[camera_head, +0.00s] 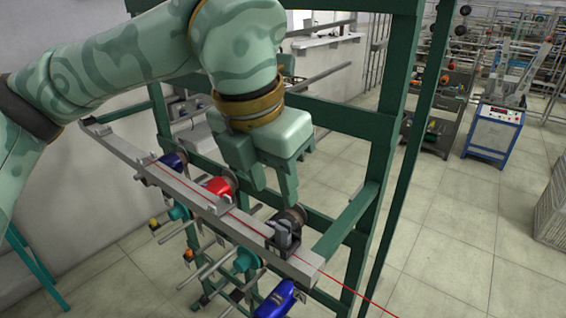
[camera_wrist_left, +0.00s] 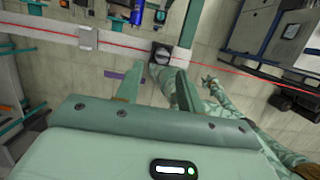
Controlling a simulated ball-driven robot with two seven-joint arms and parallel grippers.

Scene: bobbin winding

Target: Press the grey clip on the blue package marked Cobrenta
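A glossy blue package (camera_head: 276,300) hangs low on the winding frame in the head view, cut by the bottom edge. Another dark blue package (camera_head: 172,160) sits behind the rail at left. No Cobrenta lettering is readable on either. A small grey clip-like piece (camera_head: 224,206) stands on the rail beside a red package (camera_head: 219,186). A dark grey clip-like piece (camera_head: 284,236) stands near the rail's right end. My left gripper (camera_head: 274,194) points down above and behind this end, empty, its fingers apart. Its open fingers also show in the left wrist view (camera_wrist_left: 156,82). My right gripper is not seen.
The grey rail (camera_head: 185,188) crosses the green frame (camera_head: 372,190), with a red thread (camera_head: 335,283) running along it and off to the right. Metal rods and more bobbins lie below the rail. A blue-and-white machine (camera_head: 494,130) stands at the back right. Open tiled floor lies between.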

